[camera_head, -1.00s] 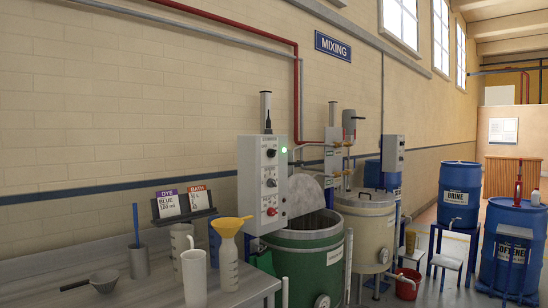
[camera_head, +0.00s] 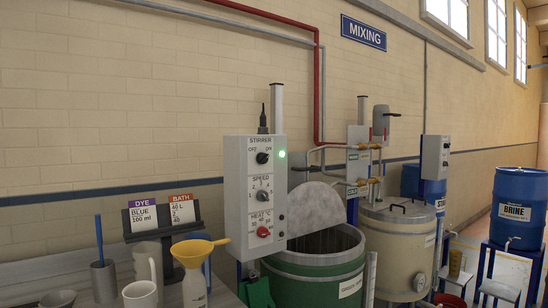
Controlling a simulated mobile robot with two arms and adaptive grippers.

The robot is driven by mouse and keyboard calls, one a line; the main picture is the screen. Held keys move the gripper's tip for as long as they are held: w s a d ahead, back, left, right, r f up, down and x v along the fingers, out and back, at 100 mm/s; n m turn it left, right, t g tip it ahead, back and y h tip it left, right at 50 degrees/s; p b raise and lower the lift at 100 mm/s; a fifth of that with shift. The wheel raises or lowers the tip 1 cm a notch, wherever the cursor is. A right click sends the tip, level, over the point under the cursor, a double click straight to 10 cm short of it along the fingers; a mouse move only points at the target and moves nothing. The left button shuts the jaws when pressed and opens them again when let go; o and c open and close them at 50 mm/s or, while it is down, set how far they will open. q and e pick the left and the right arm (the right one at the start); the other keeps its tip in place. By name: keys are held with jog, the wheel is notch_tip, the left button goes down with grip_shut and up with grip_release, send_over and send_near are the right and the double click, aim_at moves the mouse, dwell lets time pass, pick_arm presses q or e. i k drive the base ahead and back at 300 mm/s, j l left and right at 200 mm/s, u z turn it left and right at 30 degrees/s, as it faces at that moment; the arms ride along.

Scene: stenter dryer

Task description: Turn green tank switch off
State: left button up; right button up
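The green tank (camera_head: 315,272) stands right of the bench, its lid tilted up at the back. Its grey control box (camera_head: 255,190) is mounted on a post at the tank's left. The box carries a STIRRER switch (camera_head: 262,158) at the top, marked OFF and ON, with a lit green lamp (camera_head: 282,154) beside it. Below are a SPEED knob (camera_head: 262,196) and a red HEAT knob (camera_head: 263,232). The STIRRER knob's exact pointing is too small to tell. Neither of my grippers is in view.
The bench at lower left holds a yellow funnel (camera_head: 195,252) on a bottle, white jugs (camera_head: 140,294), a grey cup and a card stand (camera_head: 160,217). A cream tank (camera_head: 400,243) with its own panel stands right. A blue BRINE drum (camera_head: 515,212) is at far right.

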aim_at(262, 159)
jog(key=i+l+u, duration=0.1)
jog(key=i+l, duration=0.3)
jog(key=l, duration=0.25)
jog(key=i+l+u, duration=0.15)
jog(key=i+l, duration=0.2)
jog(key=l, duration=0.3)
jog(key=i+l+u, duration=0.15)
jog(key=l, duration=0.2)
jog(key=i+l, duration=0.2)
jog(key=l, duration=0.15)
jog(key=i+l+u, duration=0.15)
jog(key=l, duration=0.2)
jog(key=i+l+u, duration=0.1)
jog(key=l, duration=0.3)
jog(key=i, duration=0.05)
